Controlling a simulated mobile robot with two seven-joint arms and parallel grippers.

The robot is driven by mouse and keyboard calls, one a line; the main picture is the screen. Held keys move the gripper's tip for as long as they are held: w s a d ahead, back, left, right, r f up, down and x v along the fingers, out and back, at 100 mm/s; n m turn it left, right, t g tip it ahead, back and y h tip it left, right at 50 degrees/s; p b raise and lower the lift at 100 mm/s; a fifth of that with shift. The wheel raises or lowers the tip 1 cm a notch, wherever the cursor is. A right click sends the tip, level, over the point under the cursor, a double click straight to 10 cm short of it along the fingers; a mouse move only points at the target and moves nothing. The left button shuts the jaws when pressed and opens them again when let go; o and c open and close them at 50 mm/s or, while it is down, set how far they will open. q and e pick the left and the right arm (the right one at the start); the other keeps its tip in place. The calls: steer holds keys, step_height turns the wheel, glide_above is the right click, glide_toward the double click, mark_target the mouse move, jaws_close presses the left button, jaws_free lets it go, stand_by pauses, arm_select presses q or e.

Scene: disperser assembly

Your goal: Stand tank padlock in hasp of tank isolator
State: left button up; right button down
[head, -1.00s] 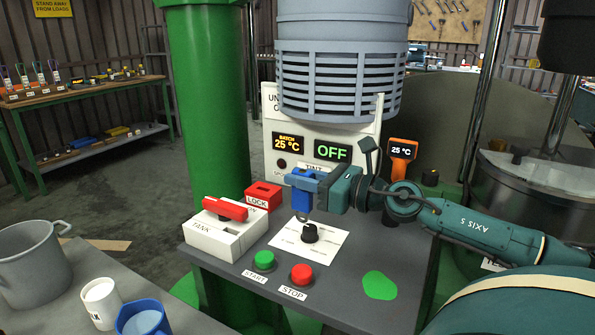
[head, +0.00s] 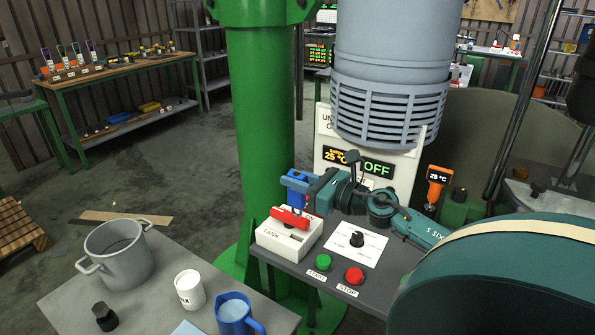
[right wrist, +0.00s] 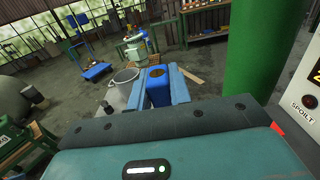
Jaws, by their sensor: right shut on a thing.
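The tank padlock, a blue block (head: 297,188), is held in my right gripper (head: 304,185). The right wrist view shows the blue body (right wrist: 158,92) between the two fingers. Its shackle cannot be made out. The tank isolator, a white box (head: 283,243) labelled TANK with a red handle (head: 289,218), stands at the left end of the grey panel. In the head view the padlock appears just above and behind the red handle. Whether it touches the isolator cannot be told, and the hasp is not clearly visible. My left gripper is not in view.
The panel holds a black dial (head: 357,239), a green START button (head: 323,262) and a red STOP button (head: 354,276). A green column (head: 262,120) rises behind the isolator. A grey pot (head: 118,255), white cup (head: 190,290) and blue jug (head: 236,315) stand on the front-left table.

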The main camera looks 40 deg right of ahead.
mark_target(304, 204)
steer(key=shift+f, duration=0.1)
stand_by(0.3)
steer(key=shift+f+b, duration=0.6)
steer(key=shift+b, duration=0.1)
step_height(304, 204, down, 3)
steer(key=b, duration=0.2)
steer(key=shift+b, duration=0.4)
steer(key=shift+f+b, duration=0.45)
steer(key=shift+f, duration=0.1)
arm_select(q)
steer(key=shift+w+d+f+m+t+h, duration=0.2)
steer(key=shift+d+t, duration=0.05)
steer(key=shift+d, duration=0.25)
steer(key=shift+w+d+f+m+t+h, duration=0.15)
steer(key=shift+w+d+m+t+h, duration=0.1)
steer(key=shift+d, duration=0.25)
arm_select(e)
steer(key=shift+f, duration=0.15)
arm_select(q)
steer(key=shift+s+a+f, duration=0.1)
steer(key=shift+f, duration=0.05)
